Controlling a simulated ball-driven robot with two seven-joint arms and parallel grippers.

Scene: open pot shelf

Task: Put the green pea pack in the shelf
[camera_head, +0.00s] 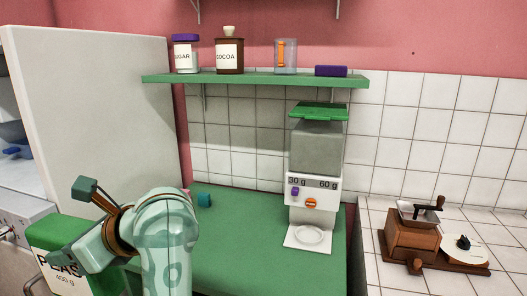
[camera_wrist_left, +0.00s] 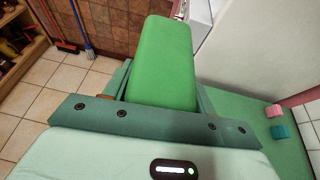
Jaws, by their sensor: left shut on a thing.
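The green pea pack (camera_head: 48,234), marked "PEAS 400 g", is at the lower left of the head view, in front of the white panel. My left gripper (camera_head: 78,220) is shut on the pack and partly covers it. In the left wrist view, the pack's plain green face (camera_wrist_left: 160,60) stands out between the fingers (camera_wrist_left: 160,95). The green wall shelf (camera_head: 255,79) is higher up and to the right, well apart from the pack. My right gripper is in neither view.
On the shelf stand a sugar jar (camera_head: 185,55), a cocoa jar (camera_head: 229,56), a clear jar (camera_head: 286,57) and a purple item (camera_head: 331,71), with gaps between. A dispenser (camera_head: 316,150) stands below. A coffee grinder (camera_head: 412,236) is at right. A white panel (camera_head: 100,110) rises behind my left arm.

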